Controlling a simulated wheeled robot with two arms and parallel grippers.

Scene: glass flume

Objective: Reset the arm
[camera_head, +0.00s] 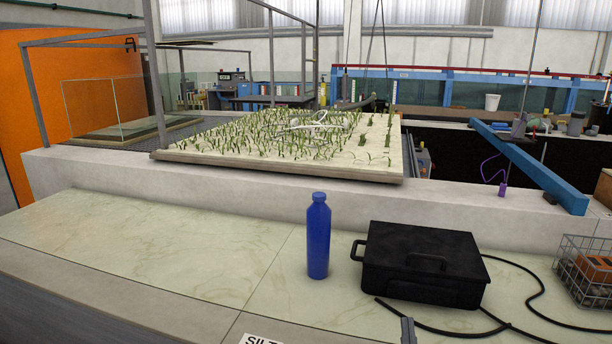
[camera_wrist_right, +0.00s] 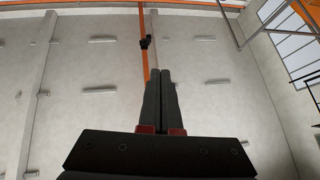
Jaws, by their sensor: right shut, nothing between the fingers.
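My right gripper (camera_head: 408,330) shows only as a small grey tip at the bottom edge of the head view, in front of the black case. In the right wrist view its two dark fingers (camera_wrist_right: 159,76) lie side by side, shut with nothing between them. They point at a pale wall or ceiling, away from the counter. My left gripper is in neither view.
A blue bottle (camera_head: 318,238) stands upright on the pale counter (camera_head: 150,245). Right of it lie a black case (camera_head: 424,262), a black cable and a wire basket (camera_head: 588,268). The counter's left is clear. Behind is a raised board with green plants (camera_head: 290,140).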

